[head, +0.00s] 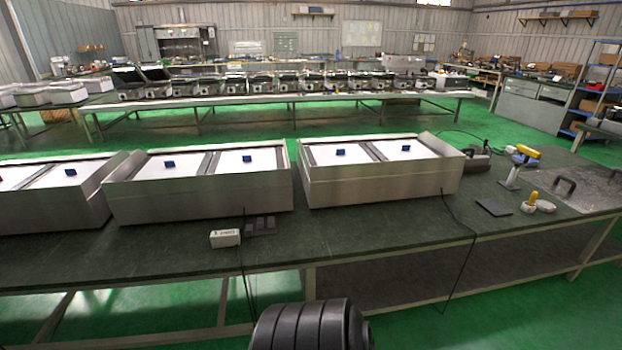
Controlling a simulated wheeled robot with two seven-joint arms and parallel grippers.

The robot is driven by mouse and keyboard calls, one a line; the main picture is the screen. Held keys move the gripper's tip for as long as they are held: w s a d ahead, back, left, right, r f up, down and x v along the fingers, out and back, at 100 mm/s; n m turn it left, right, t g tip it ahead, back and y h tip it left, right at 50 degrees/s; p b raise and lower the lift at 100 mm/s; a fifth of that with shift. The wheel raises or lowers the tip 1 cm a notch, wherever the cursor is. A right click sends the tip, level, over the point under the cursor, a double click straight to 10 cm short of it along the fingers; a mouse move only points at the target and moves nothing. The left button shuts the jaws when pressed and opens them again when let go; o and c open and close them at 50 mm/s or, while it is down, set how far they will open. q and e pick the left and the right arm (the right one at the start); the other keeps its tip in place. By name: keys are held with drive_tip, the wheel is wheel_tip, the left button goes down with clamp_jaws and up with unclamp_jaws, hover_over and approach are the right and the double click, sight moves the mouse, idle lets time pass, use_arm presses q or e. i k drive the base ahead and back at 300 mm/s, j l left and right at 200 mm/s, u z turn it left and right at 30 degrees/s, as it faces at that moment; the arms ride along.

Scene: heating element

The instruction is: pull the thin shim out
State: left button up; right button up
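I cannot pick out a thin shim with certainty at this distance. A flat dark plate (493,207) lies on the green-topped workbench (150,255) at the right. Small dark grey pieces (260,227) lie near the bench's front edge, beside a small white box (225,238). Open-topped metal housings stand along the bench: one in the middle (200,203), one right of it (385,188) and one at the left (50,212). They hold white panels with small blue blocks (247,159). Neither of my grippers shows.
A yellow-handled tool (527,153), a yellow-topped item (532,199) and a grey panel with black handles (590,187) occupy the bench's right end. Black cables (473,245) hang over the front edge. The bench front between the white box and right cable is clear.

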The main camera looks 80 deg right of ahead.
sight(271, 223)
drive_tip(key=z, duration=2.35)
